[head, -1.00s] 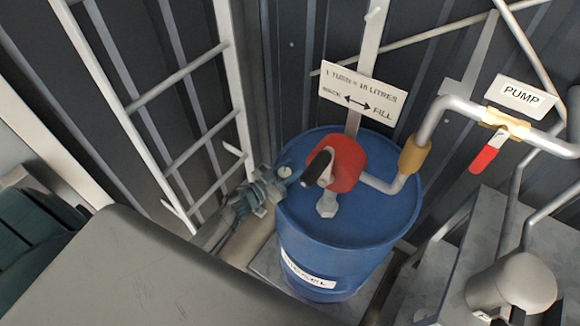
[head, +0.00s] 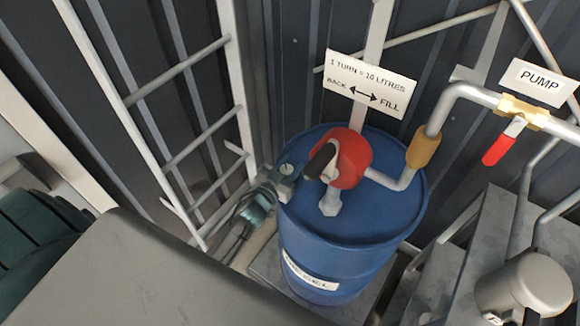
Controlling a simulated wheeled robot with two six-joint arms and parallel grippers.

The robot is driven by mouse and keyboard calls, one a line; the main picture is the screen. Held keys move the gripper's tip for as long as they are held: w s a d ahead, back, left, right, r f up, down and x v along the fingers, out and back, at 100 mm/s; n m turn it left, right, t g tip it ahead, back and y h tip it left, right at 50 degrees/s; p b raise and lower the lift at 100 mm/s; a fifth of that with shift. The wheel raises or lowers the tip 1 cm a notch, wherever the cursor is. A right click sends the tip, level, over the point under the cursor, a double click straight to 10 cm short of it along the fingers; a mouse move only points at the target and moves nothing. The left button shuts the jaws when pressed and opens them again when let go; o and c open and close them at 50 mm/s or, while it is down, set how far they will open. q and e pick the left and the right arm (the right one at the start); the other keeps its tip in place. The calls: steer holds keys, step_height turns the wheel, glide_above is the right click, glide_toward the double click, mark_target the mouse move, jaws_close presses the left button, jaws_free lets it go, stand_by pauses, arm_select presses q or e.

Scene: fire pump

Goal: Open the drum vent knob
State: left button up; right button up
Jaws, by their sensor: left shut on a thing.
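The blue drum (head: 335,235) stands upright in the corner, with a red hand pump (head: 350,160) on its lid. The vent knob (head: 287,169) is a small pale grey cap at the left edge of the lid. My left gripper (head: 284,185) is at the lid's left rim, its fingers shut at the knob and partly hiding it. Whether the knob has turned cannot be told. My right gripper is not in view.
The pump's black-gripped crank (head: 320,160) is close to the right of my left gripper. A white ladder (head: 185,150) stands behind to the left. A pipe (head: 455,92) with a red-handled valve (head: 500,146) runs to the right. A large grey surface (head: 150,275) fills the lower left.

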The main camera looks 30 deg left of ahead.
arm_select(q)
steer(key=o, duration=1)
steer(key=shift+s, duration=0.1)
steer(key=s+a+b, duration=0.1)
steer(key=s+b, duration=0.4)
steer(key=s, duration=0.5)
steer(key=shift+s+b, duration=0.3)
